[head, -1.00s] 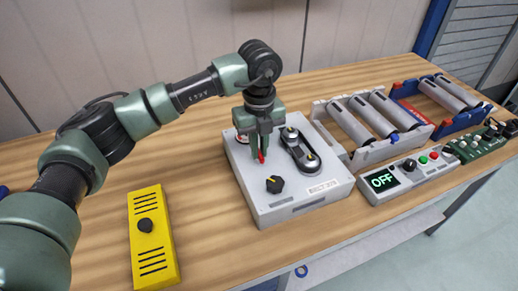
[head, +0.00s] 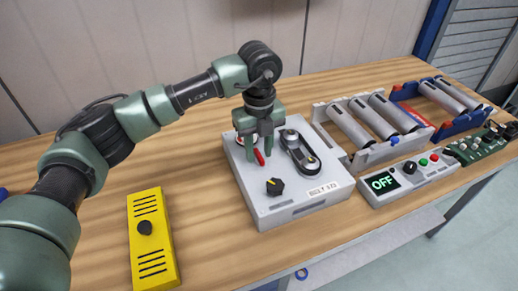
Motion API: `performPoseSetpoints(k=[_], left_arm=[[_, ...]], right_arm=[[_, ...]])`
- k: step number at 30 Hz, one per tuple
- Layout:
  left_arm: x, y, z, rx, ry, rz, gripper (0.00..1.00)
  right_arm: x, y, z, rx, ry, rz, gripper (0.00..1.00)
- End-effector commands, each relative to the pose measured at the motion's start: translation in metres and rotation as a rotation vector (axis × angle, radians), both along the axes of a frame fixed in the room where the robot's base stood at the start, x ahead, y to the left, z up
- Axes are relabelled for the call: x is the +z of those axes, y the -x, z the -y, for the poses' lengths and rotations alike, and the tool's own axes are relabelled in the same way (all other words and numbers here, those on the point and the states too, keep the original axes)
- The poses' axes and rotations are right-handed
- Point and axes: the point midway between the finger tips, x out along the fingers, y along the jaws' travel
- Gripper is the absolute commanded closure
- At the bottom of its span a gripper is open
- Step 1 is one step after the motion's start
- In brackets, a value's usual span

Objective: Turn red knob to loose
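The red knob (head: 259,157) sits on top of the light grey box (head: 290,209), towards its left side, and slants in the picture. My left gripper (head: 259,149) is right above the knob, pointing down, with its fingers apart on either side of the knob. The fingers partly hide the knob; I cannot tell whether either one touches it. A black knob (head: 274,187) with a yellowish mark is at the box's front, and a black belt on two pulleys (head: 299,152) is to the right. Any loose or tight marking is not readable. My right gripper is not in view.
A yellow box (head: 153,260) with a black knob lies at the left. A grey control panel (head: 408,186) reading OFF, a white roller rack (head: 372,154), a blue rack (head: 457,122) and a green circuit board (head: 473,148) stand to the right. Bare wood lies between the boxes.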

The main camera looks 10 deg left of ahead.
Motion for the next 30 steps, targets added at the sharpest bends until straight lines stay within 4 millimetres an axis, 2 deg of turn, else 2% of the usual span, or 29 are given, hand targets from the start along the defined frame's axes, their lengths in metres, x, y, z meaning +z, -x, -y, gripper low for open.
performPoseSetpoints(k=[12, 15, 19, 30], left_arm=[[0.062, -0.001, 0.001, 0.001, 0.002, 0.005, 0.67], [0.072, -0.001, 0.0, 0.002, 0.001, 0.003, 0.67], [0.077, -0.001, 0.0, 0.002, 0.002, 0.003, 0.67], [0.077, 0.0, 0.0, 0.001, 0.001, 0.002, 0.67]], right_arm=[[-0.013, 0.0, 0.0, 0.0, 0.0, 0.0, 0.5], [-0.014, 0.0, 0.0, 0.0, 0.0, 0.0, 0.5], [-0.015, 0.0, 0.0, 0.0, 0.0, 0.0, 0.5], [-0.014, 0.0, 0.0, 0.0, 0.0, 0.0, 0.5]])
